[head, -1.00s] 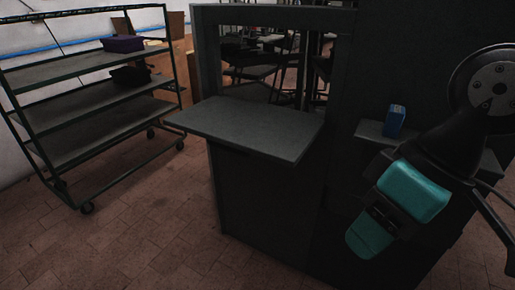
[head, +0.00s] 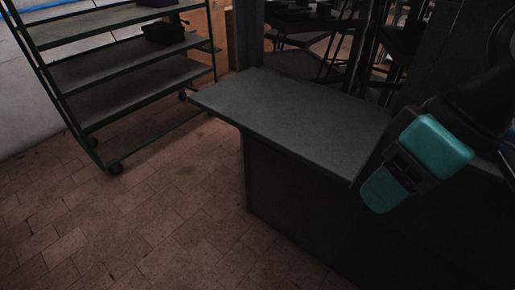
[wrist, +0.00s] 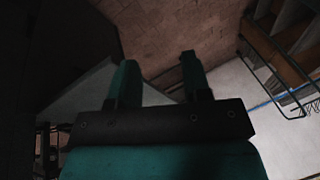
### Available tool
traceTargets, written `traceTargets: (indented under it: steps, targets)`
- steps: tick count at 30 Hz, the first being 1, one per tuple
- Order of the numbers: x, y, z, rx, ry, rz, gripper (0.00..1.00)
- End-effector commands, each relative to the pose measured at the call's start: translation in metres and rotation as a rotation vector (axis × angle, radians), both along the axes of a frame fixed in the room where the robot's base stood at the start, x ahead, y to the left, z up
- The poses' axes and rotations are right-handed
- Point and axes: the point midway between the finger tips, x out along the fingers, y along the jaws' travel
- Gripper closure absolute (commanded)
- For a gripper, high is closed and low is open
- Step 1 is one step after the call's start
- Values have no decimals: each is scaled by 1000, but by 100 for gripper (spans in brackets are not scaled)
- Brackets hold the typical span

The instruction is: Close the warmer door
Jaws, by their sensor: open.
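The warmer door (head: 300,112) is a flat grey panel that sticks out level from the front of the dark cabinet (head: 295,200), below its opening. It is folded down and open. My gripper (head: 384,186), teal and black, hangs at the right of the door, overlapping its right edge in the head view. I cannot tell whether it touches the door. In the wrist view the two teal fingers (wrist: 160,66) stand apart with nothing held between them. Part of the door's right end is hidden behind the gripper.
A green-framed shelf rack (head: 130,75) on casters stands at the left, with a dark item (head: 163,33) on a shelf. Brick-tiled floor (head: 120,220) lies clear in front of the rack and the cabinet. Dark metal frames show through the opening.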

Motion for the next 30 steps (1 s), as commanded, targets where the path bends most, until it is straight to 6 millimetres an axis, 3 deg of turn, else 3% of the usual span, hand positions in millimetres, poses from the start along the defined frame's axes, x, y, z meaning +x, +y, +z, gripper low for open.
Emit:
traceTargets:
  steps: [1,5,9,17,22,24,30]
  targets:
    - [3,-2,-24,-3,-1,-19,56]
    - [18,-11,-83,-16,-10,-88,56]
    - [38,-25,-153,-35,-30,-181,56]
    - [74,-50,-273,-67,-98,-350,56]
    - [119,-60,-350,-36,-263,-501,56]
    - [150,-57,-370,26,-411,-578,56]
    - [213,-33,-359,330,-845,-702,56]
